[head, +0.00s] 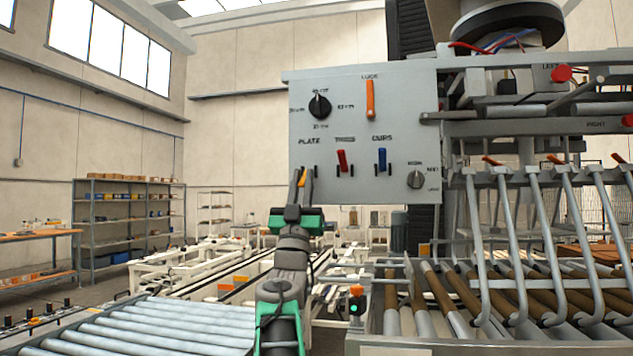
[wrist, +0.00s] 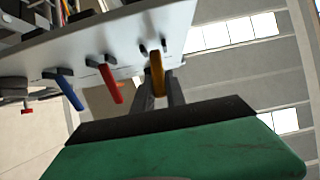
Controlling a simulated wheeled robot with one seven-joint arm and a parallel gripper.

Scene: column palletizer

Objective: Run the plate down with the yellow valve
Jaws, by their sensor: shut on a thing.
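The grey control panel (head: 350,110) stands upright ahead of me. Its yellow valve lever (head: 304,178), under the label PLATE, is at the panel's lower left. My gripper (head: 301,188) is at this lever, with its fingers shut on it. In the wrist view the yellow lever (wrist: 156,72) sits between my fingertips (wrist: 160,88). Whether the lever is up or down is hard to tell. The plate itself cannot be made out with certainty.
A red lever (head: 342,160) and a blue lever (head: 382,158) are just right of the yellow one. An orange lever (head: 370,99), a black knob (head: 319,106) and a grey knob (head: 415,180) are also on the panel. Roller conveyor (head: 160,328) lies at lower left.

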